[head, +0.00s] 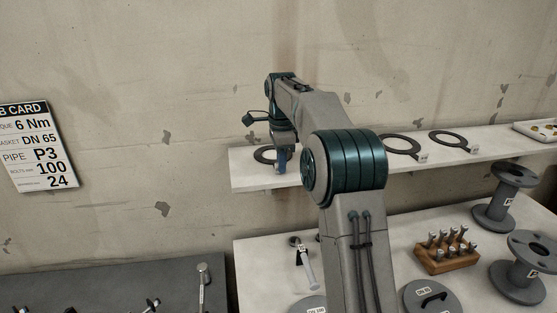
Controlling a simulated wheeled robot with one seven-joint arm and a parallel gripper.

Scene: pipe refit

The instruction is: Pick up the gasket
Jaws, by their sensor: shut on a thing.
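A dark ring gasket (262,156) lies at the left end of the pale wall shelf (246,181), partly hidden by my arm. My gripper (281,167) points down at the gasket's right side and is shut on it. The grip itself is small and partly hidden. The gasket looks flat, at shelf level; I cannot tell whether it touches the shelf. Two more dark ring gaskets, a middle one (417,147) and a right one (432,139), lie further right on the shelf with small tags. The job card (38,147) on the wall reads gasket DN 65.
A white table (262,265) below the shelf holds flanged spools (494,211), a wooden block (447,261) of metal pieces and lidded discs (432,300). A tray (537,130) sits at the shelf's right end. A dark bench (110,288) with tools is at lower left.

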